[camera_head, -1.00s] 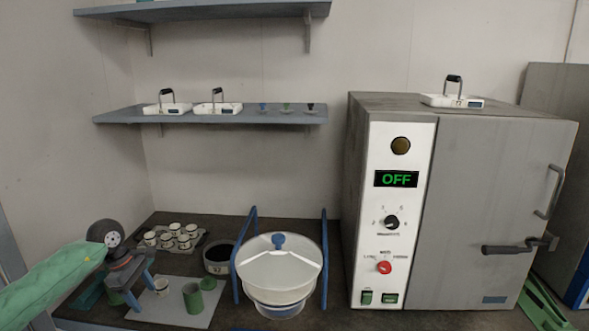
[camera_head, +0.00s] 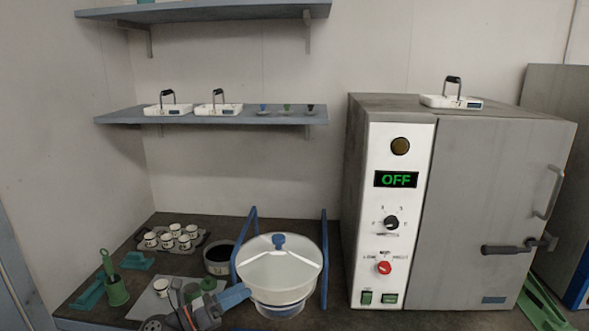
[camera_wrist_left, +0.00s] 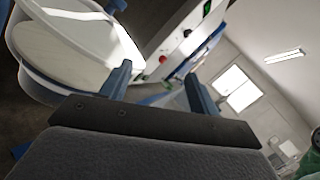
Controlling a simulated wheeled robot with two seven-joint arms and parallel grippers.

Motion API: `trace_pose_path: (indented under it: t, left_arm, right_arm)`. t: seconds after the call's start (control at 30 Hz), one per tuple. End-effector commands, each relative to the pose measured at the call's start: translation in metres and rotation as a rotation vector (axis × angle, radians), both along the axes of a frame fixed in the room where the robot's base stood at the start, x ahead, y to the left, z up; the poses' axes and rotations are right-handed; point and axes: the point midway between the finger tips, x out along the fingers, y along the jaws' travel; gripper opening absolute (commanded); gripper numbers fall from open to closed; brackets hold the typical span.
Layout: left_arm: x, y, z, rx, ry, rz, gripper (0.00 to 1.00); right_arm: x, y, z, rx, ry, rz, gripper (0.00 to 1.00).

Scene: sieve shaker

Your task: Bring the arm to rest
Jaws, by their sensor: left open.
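My left gripper (camera_head: 236,298) is low at the front of the bench, its blue fingers pointing right. In the head view it is in front of the lower left of the white lidded bowl (camera_head: 262,274); I cannot tell whether they touch. In the left wrist view the two fingers of the left gripper (camera_wrist_left: 158,88) stand apart with nothing between them. The bowl also shows there at the left (camera_wrist_left: 65,45). My gripper partly hides the green cup and its green lid (camera_head: 208,284) on the grey mat (camera_head: 143,308). My right gripper is not in view.
The grey oven (camera_head: 500,190) with its OFF display stands at the right. Blue uprights (camera_head: 325,250) flank the bowl. A dark pot (camera_head: 218,256), a tray of small cups (camera_head: 146,243) and a green holder (camera_head: 117,291) stand at the left.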

Motion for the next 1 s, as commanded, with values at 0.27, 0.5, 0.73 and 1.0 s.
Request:
trace_pose_path:
  t: [0.27, 0.5, 0.73, 1.0]
  left_arm:
    - [-0.01, 0.031, -0.004, -0.572, 0.363, 0.288, 0.61]
    - [-0.034, 0.074, -0.057, -1.015, 0.727, 0.562, 0.61]
    - [-0.091, 0.103, -0.135, -1.384, 1.098, 0.861, 0.61]
    - [-0.194, 0.103, -0.217, -1.688, 1.507, 1.237, 0.61]
  right_arm:
    - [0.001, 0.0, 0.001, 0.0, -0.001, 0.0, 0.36]
    - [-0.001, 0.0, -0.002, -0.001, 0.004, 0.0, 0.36]
    - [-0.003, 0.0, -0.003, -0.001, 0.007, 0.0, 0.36]
    - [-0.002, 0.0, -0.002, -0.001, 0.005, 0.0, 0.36]
